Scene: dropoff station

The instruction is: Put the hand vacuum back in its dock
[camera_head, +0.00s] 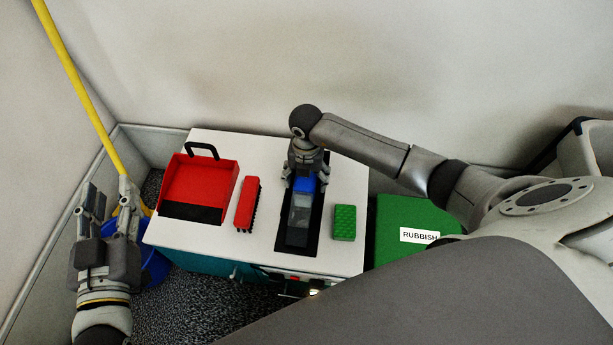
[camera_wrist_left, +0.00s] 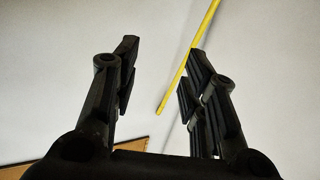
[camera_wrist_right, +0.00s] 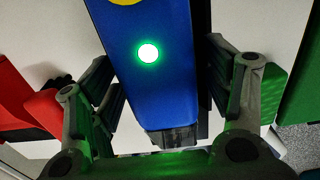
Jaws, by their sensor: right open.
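The hand vacuum (camera_head: 300,207), blue with a grey, see-through front, lies in the black dock (camera_head: 296,247) on the white cabinet top. In the right wrist view the blue body of the vacuum (camera_wrist_right: 150,85) carries a lit green light. My right gripper (camera_head: 306,182) is over the blue end of the vacuum, open, with one finger on each side and a gap to the body in the wrist view. The arm hides part of the dock's far end. My left gripper (camera_head: 108,198) is open and empty, left of the cabinet.
On the white cabinet top (camera_head: 268,160) are a red dustpan (camera_head: 203,178), a red brush (camera_head: 248,203) and a green sponge (camera_head: 344,222). A green rubbish bin (camera_head: 398,214) stands at the right. A blue bucket (camera_head: 156,265) and a yellow pole (camera_head: 75,80) are near my left gripper.

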